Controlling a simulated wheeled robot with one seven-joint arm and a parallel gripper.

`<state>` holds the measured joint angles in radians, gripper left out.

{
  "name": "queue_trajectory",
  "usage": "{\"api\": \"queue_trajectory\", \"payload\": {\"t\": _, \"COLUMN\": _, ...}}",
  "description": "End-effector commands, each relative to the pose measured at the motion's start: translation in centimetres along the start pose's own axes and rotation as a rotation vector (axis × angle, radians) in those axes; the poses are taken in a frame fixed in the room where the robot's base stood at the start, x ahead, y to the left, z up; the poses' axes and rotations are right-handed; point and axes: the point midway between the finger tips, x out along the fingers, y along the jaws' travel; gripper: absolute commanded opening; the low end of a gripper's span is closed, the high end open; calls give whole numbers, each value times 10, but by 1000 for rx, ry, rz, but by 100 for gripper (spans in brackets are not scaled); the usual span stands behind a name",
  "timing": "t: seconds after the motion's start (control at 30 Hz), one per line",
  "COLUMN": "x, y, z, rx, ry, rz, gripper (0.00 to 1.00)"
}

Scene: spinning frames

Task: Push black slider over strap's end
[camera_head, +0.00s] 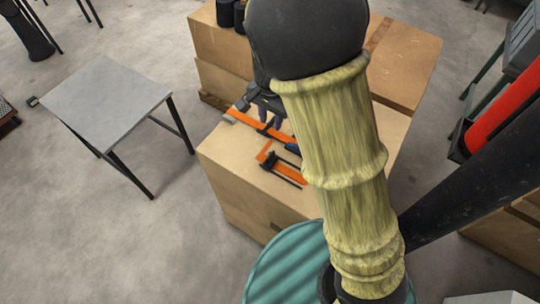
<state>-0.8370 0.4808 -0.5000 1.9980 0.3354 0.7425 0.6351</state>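A long orange strap or bar (244,118) lies on top of a wooden box, running from upper left to lower right. A grey piece sits at its upper-left end. A shorter orange part (264,152) lies in front of it, with black pieces (284,169) beside it. I cannot tell for certain which dark piece is the black slider. My gripper (277,118) points down over the long orange bar, close to its middle. Whether its fingers touch the bar or hold anything is too small to tell. My arm hides the right part of the box top.
The wooden box (235,165) has free room at its front left. More boxes (405,70) stand behind it. A grey table (108,100) stands at the left, with bare floor between. A teal ribbed round object (285,265) is in front. A red cylinder (505,105) is at the right.

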Motion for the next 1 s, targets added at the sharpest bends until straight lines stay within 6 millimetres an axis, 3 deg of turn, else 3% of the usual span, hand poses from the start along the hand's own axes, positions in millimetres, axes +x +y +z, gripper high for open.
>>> {"api": "queue_trajectory", "payload": {"t": 0.47, "x": 6, "y": -2, "z": 1, "rx": 4, "ry": -1, "rz": 3, "gripper": 31}}
{"api": "queue_trajectory", "payload": {"t": 0.67, "x": 32, "y": -1, "z": 1, "rx": 5, "ry": -1, "rz": 5, "gripper": 31}}
{"api": "queue_trajectory", "payload": {"t": 1.0, "x": 92, "y": -1, "z": 0, "rx": 6, "ry": -2, "rz": 4, "gripper": 31}}
